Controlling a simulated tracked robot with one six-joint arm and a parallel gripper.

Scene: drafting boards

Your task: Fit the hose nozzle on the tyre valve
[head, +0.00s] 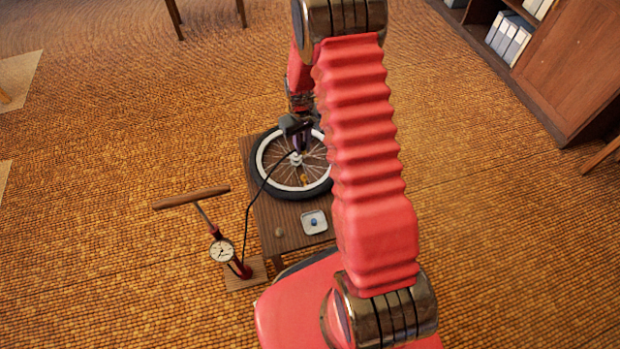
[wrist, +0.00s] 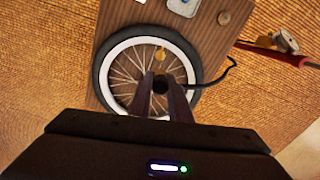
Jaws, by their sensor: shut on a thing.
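The wheel (head: 263,178) lies flat on a small wooden table, with a black tyre, pale rim and thin spokes. My gripper (head: 300,150) is above the wheel, near its hub. In the wrist view my gripper (wrist: 161,92) is shut on the dark hose nozzle (wrist: 160,83), whose black hose (wrist: 213,84) runs off to the right. A small gold piece (wrist: 160,53), apparently the tyre valve, shows just inside the rim, beyond the fingertips. It also shows in the head view (head: 303,179). The nozzle looks apart from it; the exact height between them cannot be told.
A floor pump (head: 222,250) with a gauge and wooden T-handle stands left of the table (head: 277,217). A pale dish (head: 314,230) with a small blue thing and a brown round piece (head: 279,232) lie at the table's near end. A cabinet (head: 570,75) stands far right.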

